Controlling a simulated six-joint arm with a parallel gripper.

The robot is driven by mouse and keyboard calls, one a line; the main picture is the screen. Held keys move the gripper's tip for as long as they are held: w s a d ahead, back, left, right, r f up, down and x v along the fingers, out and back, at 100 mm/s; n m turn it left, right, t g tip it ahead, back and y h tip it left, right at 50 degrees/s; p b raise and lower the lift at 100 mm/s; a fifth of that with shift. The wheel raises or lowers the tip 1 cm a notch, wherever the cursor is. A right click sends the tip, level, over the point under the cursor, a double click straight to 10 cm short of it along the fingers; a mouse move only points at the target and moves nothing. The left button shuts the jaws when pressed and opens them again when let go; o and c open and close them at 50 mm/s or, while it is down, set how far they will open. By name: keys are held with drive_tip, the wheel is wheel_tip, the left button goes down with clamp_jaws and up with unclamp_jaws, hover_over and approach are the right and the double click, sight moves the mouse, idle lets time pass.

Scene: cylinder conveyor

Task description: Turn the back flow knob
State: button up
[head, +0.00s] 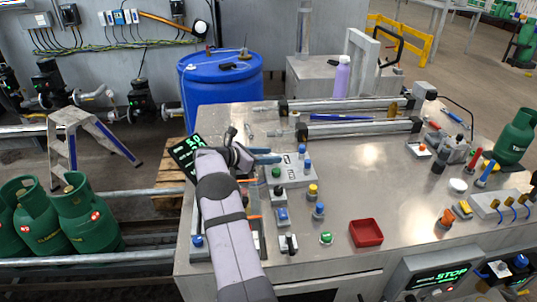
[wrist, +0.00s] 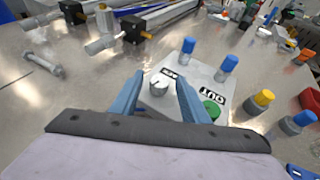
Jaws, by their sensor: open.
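A light grey flow panel (head: 293,180) stands on the metal bench; in the wrist view it (wrist: 214,88) carries labels, one reading "OUT". A pale round knob with a pointer mark (wrist: 159,85) sits on it beside the other label. My gripper (wrist: 160,77) is open, with one blue finger on each side of this pale knob; I cannot tell whether either finger touches it. In the head view my gripper (head: 266,157) reaches over the panel's left part, and the pale knob is not clearly visible there. A green knob (wrist: 211,109) sits nearer, by the "OUT" label.
Yellow and blue buttons (head: 313,191) stand right of the panel. A red tray (head: 366,240) lies farther right. Metal rails (head: 352,130) run behind.

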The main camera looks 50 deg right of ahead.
clamp_jaws()
drive_tip(key=shift+w+d+r+m+g+b, duration=0.2)
drive_tip(key=shift+m+g+b, duration=0.15)
drive_tip(key=shift+b, duration=0.4)
drive_tip(key=shift+m+g+b, duration=0.35)
drive_tip(key=shift+b, duration=0.25)
drive_tip(key=shift+a, duration=0.1)
unclamp_jaws()
drive_tip(key=shift+s, duration=0.1)
drive_tip(key=shift+f, duration=0.1)
